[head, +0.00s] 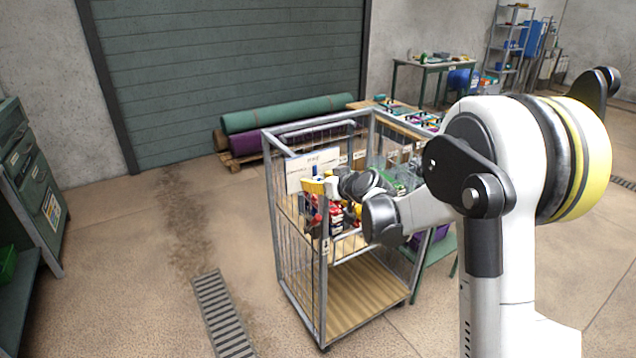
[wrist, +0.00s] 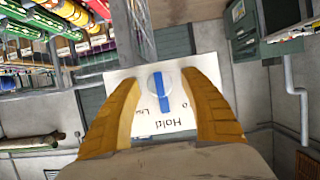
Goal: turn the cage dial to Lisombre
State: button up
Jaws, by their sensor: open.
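The bar stands nearly upright in the wrist view. Lettering reading "Hold" and a partly hidden word starting with "L" show below the dial; I cannot make out Lisombre. My gripper (wrist: 158,88) is open, its yellow fingers on either side of the dial; I cannot tell whether they touch it. In the head view, the white plate (head: 300,168) is on the wire cage (head: 273,215), with my gripper (head: 318,187) close in front; the dial is hidden there.
Red, yellow and dark items (head: 340,218) sit on the cage's upper shelf, near my wrist. Rolled rugs (head: 285,115) lie behind the cage. A green cabinet (head: 30,175) stands at the left. The floor left of the cage is clear, with a drain grate (head: 222,312).

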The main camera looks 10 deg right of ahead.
grip_shut()
dwell(0.3)
jog(key=m+y+b, duration=0.1)
jog(key=m+y, duration=0.1)
jog(key=shift+d+m+g, duration=0.1)
jog(key=shift+m+g, duration=0.2)
jog(key=shift+m, duration=0.1)
jog(key=m+y+b, duration=0.1)
jog(key=m+y, duration=0.1)
jog(key=m, duration=0.2)
jog(key=shift+y+b, duration=0.3)
jog(key=shift+b, duration=0.05)
dwell(0.4)
